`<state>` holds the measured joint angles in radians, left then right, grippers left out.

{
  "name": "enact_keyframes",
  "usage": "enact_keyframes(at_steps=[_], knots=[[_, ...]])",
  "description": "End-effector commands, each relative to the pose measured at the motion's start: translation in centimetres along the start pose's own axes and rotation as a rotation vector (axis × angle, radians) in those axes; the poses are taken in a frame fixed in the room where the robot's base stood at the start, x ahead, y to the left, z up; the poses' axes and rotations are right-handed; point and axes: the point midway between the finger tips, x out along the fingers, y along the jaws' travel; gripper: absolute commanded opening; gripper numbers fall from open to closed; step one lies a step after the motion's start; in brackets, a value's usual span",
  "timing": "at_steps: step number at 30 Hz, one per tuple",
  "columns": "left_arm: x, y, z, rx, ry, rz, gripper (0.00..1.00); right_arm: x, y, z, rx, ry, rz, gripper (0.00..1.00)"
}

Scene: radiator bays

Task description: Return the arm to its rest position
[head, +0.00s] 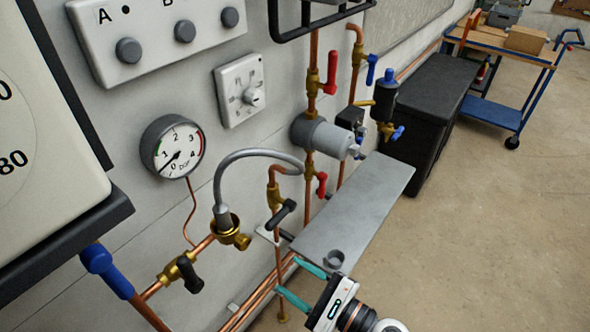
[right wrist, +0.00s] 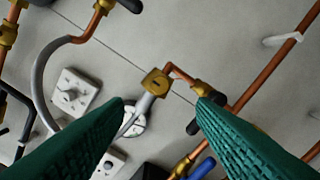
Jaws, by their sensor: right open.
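My right gripper (head: 303,283) shows at the bottom of the head view, below the front end of the grey shelf. Its two teal fingers are apart, with nothing between them. In the right wrist view the green fingers (right wrist: 165,115) are spread. A brass fitting (right wrist: 156,82) on the pipework shows beyond the gap between them, and whether a finger touches anything there cannot be told. My left gripper is in neither view.
A pressure gauge (head: 173,147), a grey hose (head: 262,153), copper pipes and valves with a red handle (head: 331,72) line the wall. A grey shelf (head: 355,210) juts out beside the gripper. A black box (head: 425,105) and blue trolley (head: 500,112) stand behind. The floor (head: 480,240) at right is clear.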

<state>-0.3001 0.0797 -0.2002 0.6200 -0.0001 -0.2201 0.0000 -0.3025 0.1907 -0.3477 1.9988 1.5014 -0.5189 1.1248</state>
Motion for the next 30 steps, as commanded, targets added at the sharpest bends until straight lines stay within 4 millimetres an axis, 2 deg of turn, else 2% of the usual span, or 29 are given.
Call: enact_keyframes(at_steps=[4, 7, 8, 11, 12, 14, 15, 18, 21, 25, 27, 30], knots=[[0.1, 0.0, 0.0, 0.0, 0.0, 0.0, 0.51, 0.0, -0.3, 0.6, -0.011, -0.014, -0.004, 0.51], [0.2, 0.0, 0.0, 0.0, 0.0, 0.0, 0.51, -0.1, -1.5, 3.4, -0.069, -0.082, -0.026, 0.51], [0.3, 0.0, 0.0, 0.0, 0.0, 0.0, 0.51, -0.3, -2.1, 4.8, -0.098, -0.114, -0.038, 0.51], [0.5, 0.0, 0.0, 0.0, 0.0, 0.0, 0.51, -1.3, -4.9, 10.7, -0.237, -0.252, -0.109, 0.51], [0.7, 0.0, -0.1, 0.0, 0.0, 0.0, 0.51, -2.1, -6.3, 13.3, -0.304, -0.313, -0.15, 0.51], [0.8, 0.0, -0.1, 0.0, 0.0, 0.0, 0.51, -3.5, -8.6, 17.2, -0.41, -0.398, -0.226, 0.51], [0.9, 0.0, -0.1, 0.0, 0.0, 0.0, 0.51, -4.7, -10.1, 19.6, -0.48, -0.449, -0.284, 0.51], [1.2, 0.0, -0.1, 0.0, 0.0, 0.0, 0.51, -8.2, -14.2, 25.1, -0.654, -0.553, -0.45, 0.51], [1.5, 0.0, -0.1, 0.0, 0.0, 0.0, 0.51, -12.5, -18.6, 29.8, -0.826, -0.618, -0.651, 0.51], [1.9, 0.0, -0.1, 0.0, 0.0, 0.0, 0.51, -19.1, -24.5, 34.4, -1.045, -0.624, -0.953, 0.51], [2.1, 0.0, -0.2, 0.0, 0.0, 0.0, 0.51, -22.9, -27.8, 36.1, -1.154, -0.582, -1.129, 0.51], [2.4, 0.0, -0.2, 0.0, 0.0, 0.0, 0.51, -28.1, -32.1, 37.3, -1.29, -0.473, -1.359, 0.51]])
